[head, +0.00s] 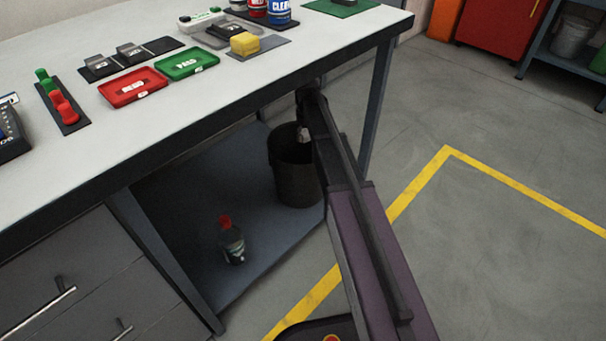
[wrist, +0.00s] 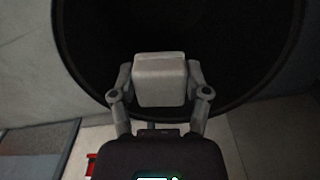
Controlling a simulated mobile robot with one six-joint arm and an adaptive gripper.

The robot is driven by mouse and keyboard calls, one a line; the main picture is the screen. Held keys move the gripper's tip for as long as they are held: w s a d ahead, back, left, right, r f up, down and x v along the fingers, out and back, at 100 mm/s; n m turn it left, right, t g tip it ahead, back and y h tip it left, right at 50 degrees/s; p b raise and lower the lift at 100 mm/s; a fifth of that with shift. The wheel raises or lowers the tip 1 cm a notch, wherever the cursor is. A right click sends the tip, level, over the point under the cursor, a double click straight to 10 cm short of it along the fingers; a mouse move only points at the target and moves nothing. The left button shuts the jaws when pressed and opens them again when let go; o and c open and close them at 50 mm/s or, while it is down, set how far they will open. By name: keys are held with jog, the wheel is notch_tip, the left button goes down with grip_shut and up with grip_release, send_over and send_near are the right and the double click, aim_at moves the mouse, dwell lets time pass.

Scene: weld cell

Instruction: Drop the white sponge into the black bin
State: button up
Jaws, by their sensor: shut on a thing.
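The white sponge (wrist: 160,80) is a pale block between the two fingers of my gripper (wrist: 160,82) in the wrist view. My gripper is shut on it. The black bin (head: 291,180) stands under the workbench in the head view, on the lower shelf. Its dark round opening also shows in the wrist view (wrist: 90,91), with the sponge over it near the rim. In the head view the sponge is a small pale patch (head: 304,134) at the bin's mouth, mostly hidden by my arm. The bin's inside is too dark to make out.
The workbench top (head: 235,95) overhangs the bin and holds red and green trays, a yellow sponge (head: 244,44) and cans. A bottle with a red cap (head: 232,243) stands on the lower shelf (head: 185,190), left of the bin. Open floor lies to the right.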

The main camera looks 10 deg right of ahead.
jog(key=shift+f+b, duration=0.35)
jog(key=shift+f, duration=0.25)
jog(key=shift+w, duration=0.1)
jog(key=o, duration=1.1)
